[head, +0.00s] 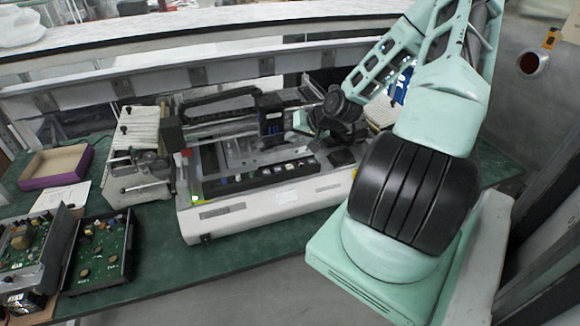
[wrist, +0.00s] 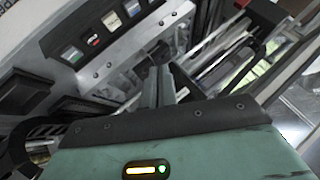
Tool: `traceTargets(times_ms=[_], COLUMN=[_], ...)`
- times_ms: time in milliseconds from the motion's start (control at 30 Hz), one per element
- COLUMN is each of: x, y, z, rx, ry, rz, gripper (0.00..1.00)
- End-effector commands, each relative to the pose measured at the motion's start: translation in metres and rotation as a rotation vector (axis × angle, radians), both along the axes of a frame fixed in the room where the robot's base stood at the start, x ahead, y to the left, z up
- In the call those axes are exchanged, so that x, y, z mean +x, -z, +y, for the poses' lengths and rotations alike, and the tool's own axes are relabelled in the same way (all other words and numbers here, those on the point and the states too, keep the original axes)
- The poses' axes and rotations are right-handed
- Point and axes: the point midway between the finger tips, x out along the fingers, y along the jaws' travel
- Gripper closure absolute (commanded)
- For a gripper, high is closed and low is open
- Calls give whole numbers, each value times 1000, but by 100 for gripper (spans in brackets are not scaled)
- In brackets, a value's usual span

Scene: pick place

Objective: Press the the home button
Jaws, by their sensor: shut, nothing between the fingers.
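A white and grey machine (head: 262,208) stands on the green table, with a dark panel bearing a row of small buttons (head: 240,177) along its front. In the head view my gripper (head: 300,120) is over the machine's right half, partly hidden by machine parts.
A black gantry frame (head: 220,98) rises over the machine. A grey device (head: 135,178) stands left of it. Open boxes with circuit boards (head: 100,250) and a purple-sided tray (head: 55,165) lie further left. Bare green tabletop (head: 160,262) shows in front of the machine.

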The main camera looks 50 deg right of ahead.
Motion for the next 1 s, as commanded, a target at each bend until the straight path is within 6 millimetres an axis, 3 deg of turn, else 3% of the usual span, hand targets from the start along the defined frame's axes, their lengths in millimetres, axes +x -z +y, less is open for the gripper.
traceTargets(times_ms=[267, 733, 1000], x=[0, 0, 0], y=[16, 77, 88], z=[0, 1, 0], rx=[0, 1, 0], ry=[-1, -1, -1], rz=[1, 1, 1], gripper=[100, 100, 100])
